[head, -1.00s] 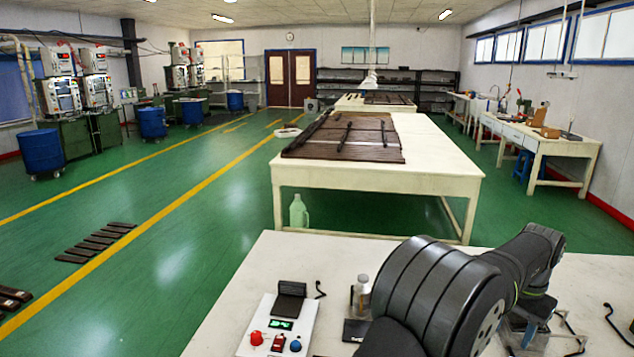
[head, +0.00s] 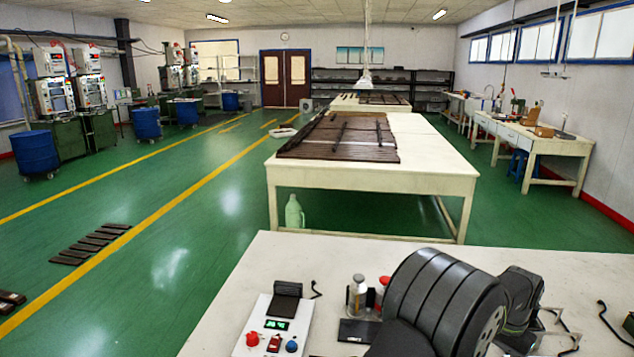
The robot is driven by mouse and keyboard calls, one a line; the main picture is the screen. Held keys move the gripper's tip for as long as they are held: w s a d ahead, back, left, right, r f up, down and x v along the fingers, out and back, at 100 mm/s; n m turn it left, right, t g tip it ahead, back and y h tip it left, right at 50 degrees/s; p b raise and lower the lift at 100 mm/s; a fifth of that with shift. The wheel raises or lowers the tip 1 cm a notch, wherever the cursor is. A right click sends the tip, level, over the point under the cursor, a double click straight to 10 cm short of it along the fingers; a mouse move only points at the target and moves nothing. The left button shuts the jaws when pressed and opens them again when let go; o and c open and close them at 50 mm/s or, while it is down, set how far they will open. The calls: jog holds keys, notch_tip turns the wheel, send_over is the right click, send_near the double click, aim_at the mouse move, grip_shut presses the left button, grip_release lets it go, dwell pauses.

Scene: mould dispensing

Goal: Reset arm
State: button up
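My dark grey arm (head: 440,300) fills the lower right of the head view, over the near white table (head: 285,258). Its thick rounded joint is in front, with a smaller black link (head: 522,293) behind it to the right. My gripper cannot be made out; the arm's far end is hidden or out of frame. A white control box (head: 262,338) with a green display and red and blue knobs lies to the left of the arm. A small clear bottle (head: 357,298) stands beside the arm. A red-topped item (head: 383,284) is partly hidden behind the joint.
A black flat plate (head: 358,331) lies between the control box and the arm. A wire-like black piece (head: 608,318) lies at the right. A second white table (head: 370,178) with dark strips stands beyond a gap of green floor.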

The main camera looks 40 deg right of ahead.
notch_tip(320, 180, down, 2)
jog(key=shift+f, duration=0.3)
jog(key=m, duration=0.5)
jog(key=shift+r, duration=0.1)
jog(key=m, duration=0.3)
jog(key=shift+r, duration=0.1)
notch_tip(320, 180, up, 8)
jog(key=shift+r, duration=0.15)
